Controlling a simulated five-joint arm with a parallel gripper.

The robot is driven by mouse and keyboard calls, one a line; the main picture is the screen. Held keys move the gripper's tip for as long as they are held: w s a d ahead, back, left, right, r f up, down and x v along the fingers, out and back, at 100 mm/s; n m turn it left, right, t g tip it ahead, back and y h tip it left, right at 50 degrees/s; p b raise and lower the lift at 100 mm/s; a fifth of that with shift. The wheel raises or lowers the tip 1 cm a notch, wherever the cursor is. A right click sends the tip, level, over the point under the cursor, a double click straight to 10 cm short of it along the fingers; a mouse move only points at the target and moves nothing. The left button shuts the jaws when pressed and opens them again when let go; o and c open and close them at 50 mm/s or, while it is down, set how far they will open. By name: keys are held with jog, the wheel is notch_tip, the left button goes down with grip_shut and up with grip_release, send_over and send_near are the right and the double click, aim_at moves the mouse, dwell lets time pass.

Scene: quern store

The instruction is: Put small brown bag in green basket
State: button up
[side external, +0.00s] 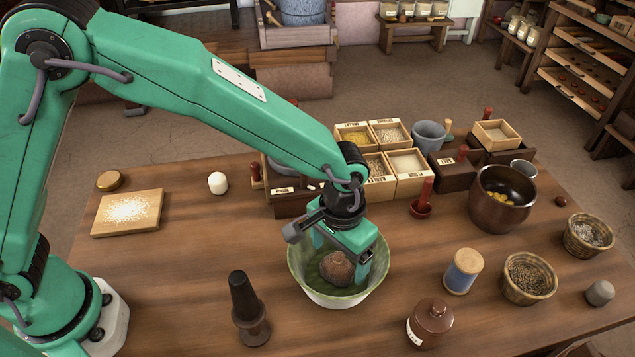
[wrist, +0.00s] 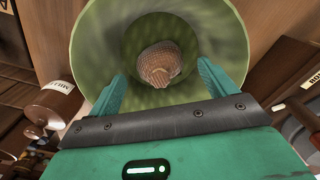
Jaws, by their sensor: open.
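The green basket (side external: 343,297) stands on the table near the middle of the side view, like a round, wide-mouthed bowl. It fills the upper part of the wrist view (wrist: 90,48). The small brown bag (side external: 337,267) is inside the basket; in the wrist view the bag (wrist: 160,64) lies near the basket's bottom. My gripper (side external: 343,262) reaches down into the basket. In the wrist view its fingers (wrist: 160,88) are apart, one on each side below the bag, with a gap around it. The fingertips are partly hidden by the basket rim in the side view.
A dark wooden pestle-like object (side external: 247,308) stands left of the basket. A brown lidded jar (side external: 430,322) and a blue jar (side external: 463,271) stand to its right. Boxes of grain (side external: 380,165) stand behind.

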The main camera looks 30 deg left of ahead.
aim_at(337, 254)
notch_tip(337, 254, up, 9)
dwell(0.4)
dwell(0.4)
jog(key=shift+a, duration=0.1)
jog(key=shift+a+r, duration=0.15)
jog(key=shift+r, duration=0.05)
jog(key=s+a+r+n+t+h, duration=0.1)
jog(key=a+r, duration=0.4)
jog(key=a, duration=0.3)
jog(key=s+a+r+t, duration=0.1)
jog(key=a+r, duration=0.4)
jog(key=a, duration=0.4)
jog(key=s+a+n+t+y, duration=0.1)
jog(key=s+a+t, duration=0.2)
jog(key=s+a, duration=0.8)
jog(key=shift+s+a+r+t, duration=0.2)
jog(key=shift+a+t, duration=0.1)
jog(key=shift+a, duration=0.85)
